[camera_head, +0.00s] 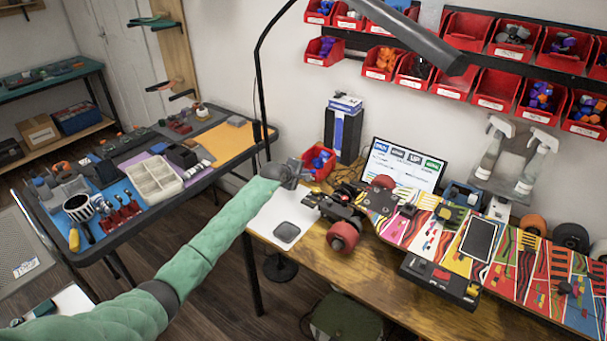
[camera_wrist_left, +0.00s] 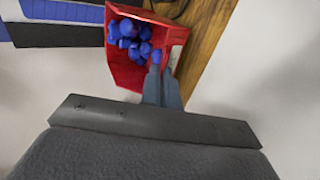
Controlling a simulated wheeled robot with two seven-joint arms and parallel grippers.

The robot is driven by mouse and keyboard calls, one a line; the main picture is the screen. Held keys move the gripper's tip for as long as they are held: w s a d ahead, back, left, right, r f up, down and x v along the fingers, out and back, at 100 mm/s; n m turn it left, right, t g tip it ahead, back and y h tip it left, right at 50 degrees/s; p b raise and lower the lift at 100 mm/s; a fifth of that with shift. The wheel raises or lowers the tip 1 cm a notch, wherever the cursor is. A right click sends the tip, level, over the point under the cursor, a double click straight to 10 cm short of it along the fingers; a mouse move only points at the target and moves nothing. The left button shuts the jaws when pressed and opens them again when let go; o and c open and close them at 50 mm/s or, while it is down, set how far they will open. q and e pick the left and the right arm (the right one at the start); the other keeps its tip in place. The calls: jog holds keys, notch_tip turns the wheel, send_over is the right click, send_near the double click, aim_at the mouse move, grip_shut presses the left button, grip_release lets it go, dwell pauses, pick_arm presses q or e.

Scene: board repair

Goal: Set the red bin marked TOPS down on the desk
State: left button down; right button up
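The red bin (camera_head: 319,162) is at the back left corner of the wooden desk (camera_head: 292,258), beside a tall blue-and-black box. It holds several blue pieces and also shows in the wrist view (camera_wrist_left: 126,75). No TOPS marking can be read. My left gripper (camera_head: 303,172) is at the bin's left side. In the wrist view its fingers (camera_wrist_left: 162,82) are close together at the bin's near wall, and look shut on it. The bin appears upright and at desk height, but I cannot tell whether its base touches the desk. My right gripper is out of view.
A white mat (camera_head: 268,218) with a grey tray lies on the desk's left end. A colourful skateboard deck (camera_head: 520,255) with red wheels and a screen (camera_head: 402,163) fill the right. A lamp pole (camera_head: 260,90) stands behind my left arm. Red bins (camera_head: 493,90) hang on wall rails.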

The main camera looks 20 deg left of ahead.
pick_arm(q)
jog(key=shift+f+b, duration=0.45)
jog(key=shift+f, duration=0.2)
dwell(0.3)
jog(key=c, duration=1.6)
grip_release()
jog(key=b+v, duration=0.2)
jog(key=v, duration=0.5)
jog(key=shift+s+a+r, duration=0.1)
jog(key=shift+s+r, duration=0.1)
jog(key=shift+s, duration=0.1)
jog(key=shift+n, duration=0.3)
